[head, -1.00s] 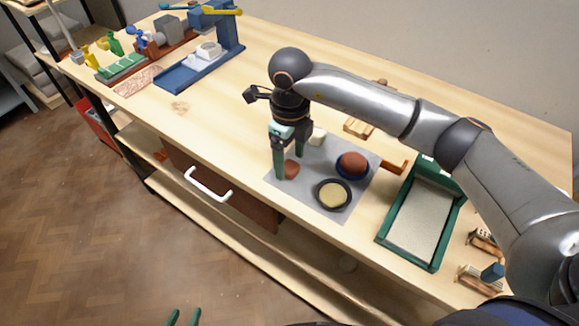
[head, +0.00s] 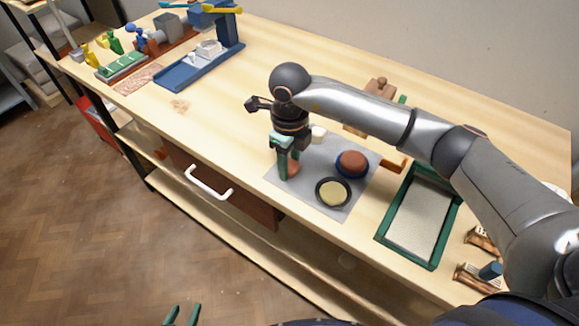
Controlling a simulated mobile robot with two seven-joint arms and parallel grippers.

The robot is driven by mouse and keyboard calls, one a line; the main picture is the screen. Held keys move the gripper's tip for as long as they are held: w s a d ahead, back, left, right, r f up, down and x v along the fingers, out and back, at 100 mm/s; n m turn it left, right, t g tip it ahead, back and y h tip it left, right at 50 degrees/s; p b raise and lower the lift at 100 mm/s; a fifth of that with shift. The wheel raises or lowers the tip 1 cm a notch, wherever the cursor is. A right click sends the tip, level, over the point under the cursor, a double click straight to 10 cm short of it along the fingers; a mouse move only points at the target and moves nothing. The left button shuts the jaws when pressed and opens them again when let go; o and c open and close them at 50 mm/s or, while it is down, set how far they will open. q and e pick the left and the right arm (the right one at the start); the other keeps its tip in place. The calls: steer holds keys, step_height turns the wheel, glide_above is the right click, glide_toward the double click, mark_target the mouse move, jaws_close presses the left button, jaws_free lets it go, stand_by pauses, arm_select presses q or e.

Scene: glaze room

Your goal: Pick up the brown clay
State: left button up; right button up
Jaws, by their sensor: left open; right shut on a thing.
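The brown clay (head: 294,168) is a small reddish-brown lump at the left part of the grey mat (head: 325,205). My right gripper (head: 288,172) reaches down over the mat with its green fingers shut on this lump; the fingers hide part of it. I cannot tell whether the lump still touches the mat. My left gripper (head: 182,316) shows only its green fingertips at the bottom edge, open and empty, over the floor in front of the bench.
On the mat are a blue bowl with a larger red-brown lump (head: 352,162), a dark dish with cream content (head: 333,192) and a white piece (head: 318,133). A green-framed tray (head: 408,257) stands to the right. The bench's left middle is mostly clear.

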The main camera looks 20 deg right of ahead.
mark_target(290, 172)
jaws_close()
steer(key=shift+r, duration=0.15)
steer(key=shift+r, duration=0.2)
steer(key=r, duration=0.3)
steer(key=shift+s+a+r, duration=0.1)
steer(key=shift+s+r, duration=0.05)
steer(key=shift+s, duration=0.15)
steer(key=s+r+b, duration=0.1)
steer(key=s+r, duration=0.3)
steer(key=s, duration=0.2)
steer(key=s+a+r, duration=0.1)
steer(key=s+r, duration=0.4)
steer(key=s, duration=0.2)
steer(key=shift+s+b, duration=0.25)
steer(key=shift+b, duration=0.1)
